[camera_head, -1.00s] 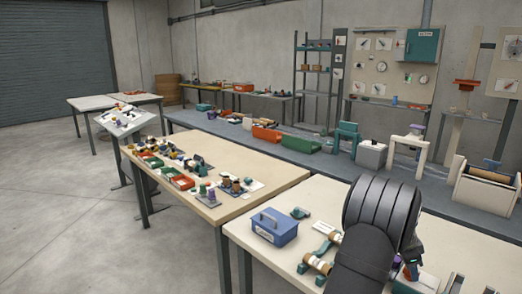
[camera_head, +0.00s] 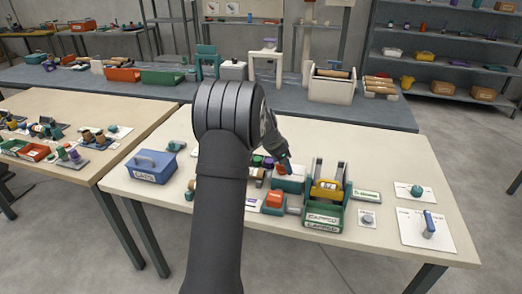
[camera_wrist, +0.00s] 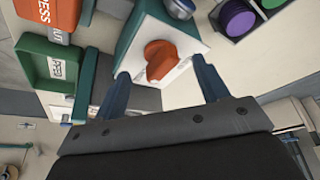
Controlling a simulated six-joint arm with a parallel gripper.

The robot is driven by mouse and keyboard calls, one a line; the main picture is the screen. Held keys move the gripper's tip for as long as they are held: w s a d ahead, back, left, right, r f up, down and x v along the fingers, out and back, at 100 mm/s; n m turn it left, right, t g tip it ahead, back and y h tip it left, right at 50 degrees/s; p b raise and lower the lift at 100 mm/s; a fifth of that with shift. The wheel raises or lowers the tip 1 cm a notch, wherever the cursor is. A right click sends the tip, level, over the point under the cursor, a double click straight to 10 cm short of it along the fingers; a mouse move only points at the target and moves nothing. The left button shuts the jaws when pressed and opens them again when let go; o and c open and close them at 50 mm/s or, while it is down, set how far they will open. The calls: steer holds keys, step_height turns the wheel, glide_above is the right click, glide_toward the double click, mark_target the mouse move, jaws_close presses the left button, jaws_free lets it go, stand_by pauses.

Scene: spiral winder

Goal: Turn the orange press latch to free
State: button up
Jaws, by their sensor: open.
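The orange press latch (camera_wrist: 162,60) is a rounded knob on the white face of a teal block (camera_wrist: 136,42) in the wrist view. My gripper (camera_wrist: 161,70) is open, with one blue finger on each side of the latch and a gap visible to each. I cannot tell whether the fingertips are level with it in depth. In the head view, my gripper (camera_head: 284,164) is low over the bench, beside a small orange part (camera_head: 280,170) on a pale-topped block (camera_head: 289,184); my arm partly hides this area.
A green and yellow press-like fixture (camera_head: 325,192) stands just right of my gripper. Another orange-topped block (camera_head: 274,200) sits in front. A tray with purple and green round pieces (camera_wrist: 252,15) is close by.

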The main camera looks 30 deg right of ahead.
steer(key=s+a+r+n+t+y, duration=0.1)
steer(key=s+a+r+n+t, duration=0.15)
steer(key=r+n, duration=0.4)
steer(key=s+a+r+n+t+y, duration=0.1)
steer(key=s+r+n, duration=0.25)
steer(key=r, duration=0.55)
steer(key=x, duration=1.7)
steer(key=shift+w+d+f, duration=0.2)
steer(key=shift+w+f, duration=0.05)
steer(key=shift+w, duration=0.05)
steer(key=c, duration=1)
